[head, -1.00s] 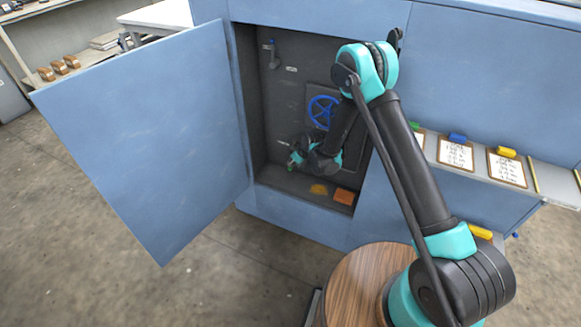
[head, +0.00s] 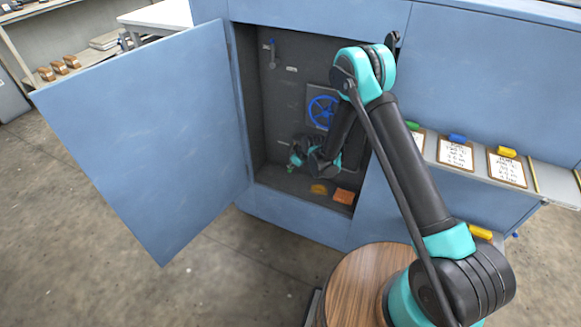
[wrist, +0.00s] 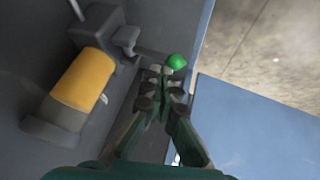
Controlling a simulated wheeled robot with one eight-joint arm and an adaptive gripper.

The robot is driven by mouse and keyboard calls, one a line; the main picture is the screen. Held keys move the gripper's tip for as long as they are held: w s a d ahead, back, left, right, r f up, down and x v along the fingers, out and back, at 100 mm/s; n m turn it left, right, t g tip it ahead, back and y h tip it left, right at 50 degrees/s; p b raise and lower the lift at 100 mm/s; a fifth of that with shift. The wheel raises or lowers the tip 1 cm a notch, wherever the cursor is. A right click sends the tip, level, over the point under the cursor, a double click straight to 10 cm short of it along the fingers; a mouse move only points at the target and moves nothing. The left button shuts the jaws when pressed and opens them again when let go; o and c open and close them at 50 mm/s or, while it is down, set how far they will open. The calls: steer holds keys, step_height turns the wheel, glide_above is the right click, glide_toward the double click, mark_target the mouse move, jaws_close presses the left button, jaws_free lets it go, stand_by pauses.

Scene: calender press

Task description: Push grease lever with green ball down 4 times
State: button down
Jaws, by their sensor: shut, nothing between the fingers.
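The green ball (wrist: 176,61) shows in the wrist view at the end of a thin lever that runs from a grey bracket (wrist: 125,38). A yellow cylinder (wrist: 85,80) on a grey mount sits left of it. My gripper (wrist: 164,76) is shut and empty, its fingertips right beside the ball in the picture; I cannot tell whether they touch it. In the head view my gripper (head: 297,157) is inside the open cabinet, low on the left. My wrist and gripper largely hide the lever there.
The blue cabinet door (head: 150,140) stands open at left. Inside, a blue handwheel (head: 322,111) is behind my forearm, and a small handle (head: 270,54) is at upper left. A yellow item (head: 319,189) and an orange block (head: 343,196) lie on the cabinet floor.

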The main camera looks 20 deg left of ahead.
steer(key=shift+s+f, duration=0.35)
steer(key=shift+f, duration=0.45)
stand_by(0.9)
steer(key=shift+r, duration=0.1)
stand_by(0.4)
steer(key=shift+w+r, duration=0.25)
steer(key=shift+r, duration=0.4)
steer(key=shift+w+r, duration=0.3)
steer(key=shift+r, duration=0.3)
steer(key=shift+w+r, duration=0.25)
steer(key=shift+r, duration=0.4)
steer(key=shift+w+d+r, duration=0.1)
steer(key=shift+w+r, duration=0.2)
steer(key=shift+r, duration=0.5)
steer(key=shift+w+a+r, duration=0.1)
steer(key=shift+w+r, duration=0.15)
steer(key=shift+r, duration=0.5)
steer(key=shift+w+d+r, duration=0.1)
steer(key=shift+w+r, duration=0.2)
steer(key=shift+r, duration=0.5)
